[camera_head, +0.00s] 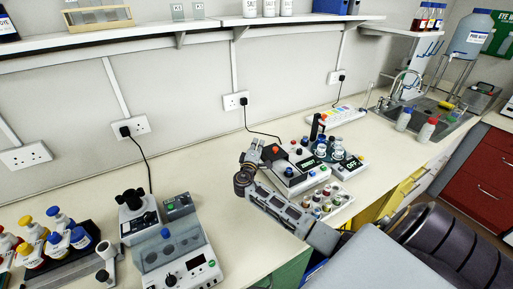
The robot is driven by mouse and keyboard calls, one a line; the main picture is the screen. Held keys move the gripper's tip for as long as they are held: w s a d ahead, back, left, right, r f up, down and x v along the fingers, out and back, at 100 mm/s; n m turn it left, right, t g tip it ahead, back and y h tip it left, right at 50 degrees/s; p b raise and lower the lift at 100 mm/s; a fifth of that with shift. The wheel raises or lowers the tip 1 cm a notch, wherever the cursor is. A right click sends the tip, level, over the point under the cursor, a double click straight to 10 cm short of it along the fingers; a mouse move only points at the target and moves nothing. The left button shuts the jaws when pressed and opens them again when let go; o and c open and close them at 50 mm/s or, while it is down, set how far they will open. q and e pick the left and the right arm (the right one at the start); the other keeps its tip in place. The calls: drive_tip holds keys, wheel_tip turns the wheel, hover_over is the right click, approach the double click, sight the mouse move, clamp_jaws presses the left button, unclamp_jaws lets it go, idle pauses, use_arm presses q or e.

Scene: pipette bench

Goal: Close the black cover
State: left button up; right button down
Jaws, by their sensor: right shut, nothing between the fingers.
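I cannot clearly pick out a black cover. A white bench device (197,268) at the lower left has a smoky dark lid (165,251) with a blue knob on top; I cannot tell whether it is fully down. Another device (290,178) with red knobs and dark panels stands at mid bench, partly behind my right arm. My right gripper (256,151) is shut and empty, at the left side of that mid-bench device. I cannot tell whether it touches the device. My left gripper is out of view.
A rack of colored-cap bottles (62,262) stands at the lower left. A tray of small vials (325,200) lies beside my right arm. A sink (425,108) is at the far right. The bench between the two devices is mostly clear.

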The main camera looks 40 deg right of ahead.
sight(265, 153)
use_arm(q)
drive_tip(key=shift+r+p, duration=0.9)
use_arm(e)
drive_tip(key=shift+s+d+f, duration=0.15)
drive_tip(key=shift+s+d, duration=0.1)
drive_tip(key=shift+s, duration=0.35)
drive_tip(key=shift+s+d+f, duration=0.1)
drive_tip(key=shift+s+d, duration=0.1)
drive_tip(key=shift+s, duration=0.4)
drive_tip(key=shift+s+d+f, duration=0.15)
drive_tip(key=shift+s+d, duration=0.1)
drive_tip(key=shift+s, duration=0.35)
